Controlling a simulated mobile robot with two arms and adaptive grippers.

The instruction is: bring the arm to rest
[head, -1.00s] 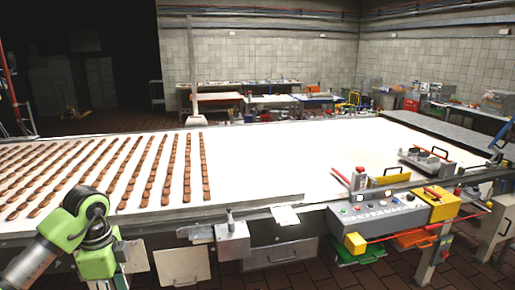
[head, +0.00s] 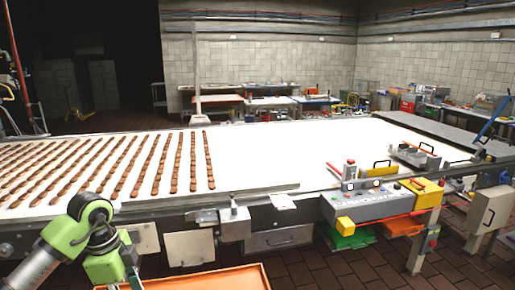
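My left arm, with green joints, comes in from the lower left, in front of the long white belt table (head: 270,160). Its wrist bends down toward the bottom edge of the head view. No gripper fingers can be made out there; the end of the arm runs out of the picture. No contact between this arm and any object is visible. My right arm and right gripper do not show.
Several rows of brown biscuits (head: 172,165) lie on the table's left half; its right half is mostly bare. An orange-rimmed tray (head: 225,270) shows below the front edge. A control box (head: 368,203) with a yellow end is mounted at the front right.

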